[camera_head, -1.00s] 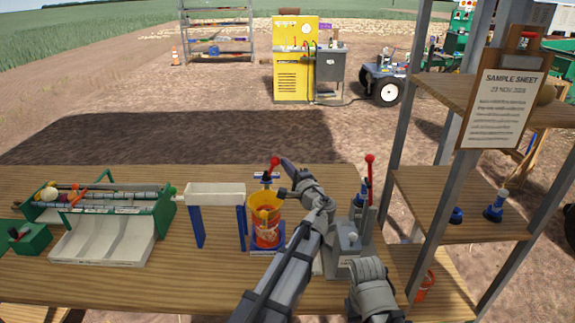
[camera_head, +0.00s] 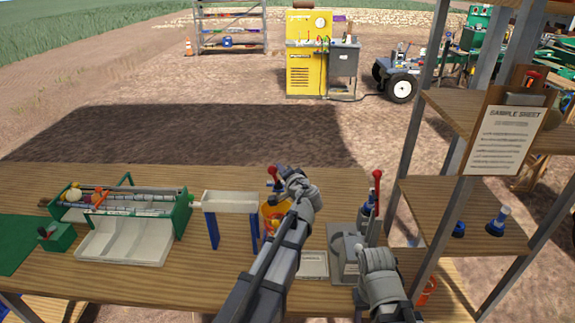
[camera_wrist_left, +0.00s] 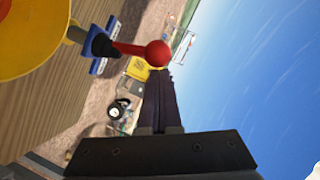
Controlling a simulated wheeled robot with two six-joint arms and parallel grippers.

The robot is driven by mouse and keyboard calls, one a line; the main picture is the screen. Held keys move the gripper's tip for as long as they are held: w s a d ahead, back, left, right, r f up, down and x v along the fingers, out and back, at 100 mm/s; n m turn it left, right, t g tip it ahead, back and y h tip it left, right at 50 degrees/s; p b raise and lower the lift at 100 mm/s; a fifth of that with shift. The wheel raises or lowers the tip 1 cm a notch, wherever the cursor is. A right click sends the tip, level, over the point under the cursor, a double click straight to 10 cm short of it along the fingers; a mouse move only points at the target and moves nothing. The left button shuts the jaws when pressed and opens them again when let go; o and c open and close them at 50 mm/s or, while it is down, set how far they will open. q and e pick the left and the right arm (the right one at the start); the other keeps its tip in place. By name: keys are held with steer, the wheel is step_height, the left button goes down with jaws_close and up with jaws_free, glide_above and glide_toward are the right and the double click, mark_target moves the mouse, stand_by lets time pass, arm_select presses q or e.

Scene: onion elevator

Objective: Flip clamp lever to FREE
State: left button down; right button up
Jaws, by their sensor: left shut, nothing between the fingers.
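A small lever with a red ball knob (camera_head: 273,171) stands at the back of an orange bucket (camera_head: 271,222) on the table. No FREE marking is readable. Only a grey part of my right arm shows; its gripper is not visible.
A grey device (camera_head: 346,245) with a taller red-knobbed lever (camera_head: 376,178) stands right of my left arm. A white trough (camera_head: 230,201) on blue legs and a green-framed roller unit (camera_head: 125,225) are left. A shelf (camera_head: 465,215) bounds the right side.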

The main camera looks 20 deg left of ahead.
arm_select(q)
steer(key=shift+s+a, duration=0.2)
steer(key=shift+a, duration=0.5)
arm_select(e)
steer(key=shift+r, duration=0.2)
